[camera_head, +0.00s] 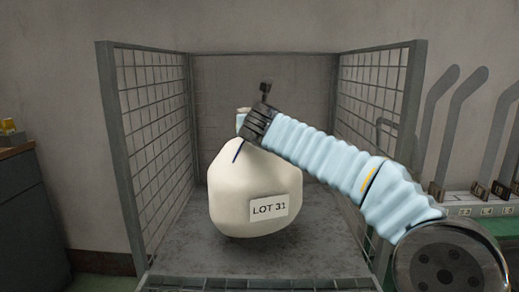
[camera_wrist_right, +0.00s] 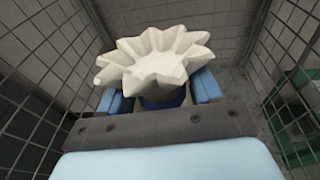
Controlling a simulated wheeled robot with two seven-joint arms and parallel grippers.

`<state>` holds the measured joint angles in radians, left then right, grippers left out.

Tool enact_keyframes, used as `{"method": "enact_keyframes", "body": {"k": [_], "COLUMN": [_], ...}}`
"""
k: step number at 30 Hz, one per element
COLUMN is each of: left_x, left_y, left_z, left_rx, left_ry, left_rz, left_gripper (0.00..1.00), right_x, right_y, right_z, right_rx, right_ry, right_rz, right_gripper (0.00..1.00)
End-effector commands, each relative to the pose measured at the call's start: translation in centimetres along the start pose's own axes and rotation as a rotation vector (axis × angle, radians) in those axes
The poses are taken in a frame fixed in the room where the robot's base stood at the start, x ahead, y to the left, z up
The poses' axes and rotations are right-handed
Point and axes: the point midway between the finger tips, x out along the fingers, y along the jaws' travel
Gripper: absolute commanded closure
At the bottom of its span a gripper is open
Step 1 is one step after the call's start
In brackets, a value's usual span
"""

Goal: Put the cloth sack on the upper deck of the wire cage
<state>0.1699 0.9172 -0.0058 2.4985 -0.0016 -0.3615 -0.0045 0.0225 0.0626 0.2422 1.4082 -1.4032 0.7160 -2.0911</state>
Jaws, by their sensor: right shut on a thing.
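The cream cloth sack (camera_head: 255,190) has a "LOT 31" label and hangs upright inside the wire cage, above its grey deck (camera_head: 320,240). I cannot tell whether its base touches the deck. My right gripper (camera_head: 243,120) is shut on the sack's neck. In the right wrist view the gathered, pleated top of the sack (camera_wrist_right: 155,62) sticks up between the blue fingers of my right gripper (camera_wrist_right: 160,92), with a dark blue band below it. The wire cage (camera_head: 150,125) has mesh sides and an open front. My left gripper is not in view.
The cage's front lip (camera_head: 260,283) runs along the bottom of the view. The right mesh wall (camera_head: 372,95) stands behind my right arm. A rack with curved grey pieces (camera_head: 460,120) is at the right. A dark cabinet (camera_head: 30,210) stands at the left. Deck space is clear around the sack.

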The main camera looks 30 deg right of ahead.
Motion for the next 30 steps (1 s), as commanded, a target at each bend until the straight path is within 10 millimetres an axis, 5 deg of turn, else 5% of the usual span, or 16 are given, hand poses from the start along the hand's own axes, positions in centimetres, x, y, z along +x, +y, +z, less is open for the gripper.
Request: {"method": "enact_keyframes", "body": {"k": [11, 21, 30], "left_x": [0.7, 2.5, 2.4], "left_y": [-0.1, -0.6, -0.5], "left_z": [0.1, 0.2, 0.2], "left_rx": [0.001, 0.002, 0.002], "left_ry": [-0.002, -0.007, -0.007], "left_rz": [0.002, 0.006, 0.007], "left_gripper": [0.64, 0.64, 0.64], "right_x": [1.6, 3.1, 3.1], "right_y": [-0.7, -1.1, -1.1], "right_z": [-1.5, -5.1, -5.1], "right_rx": [0.001, 0.001, 0.001], "right_ry": [-0.003, -0.004, -0.004], "right_rz": [-0.001, 0.0, 0.0], "right_gripper": [1.0, 1.0, 1.0]}}
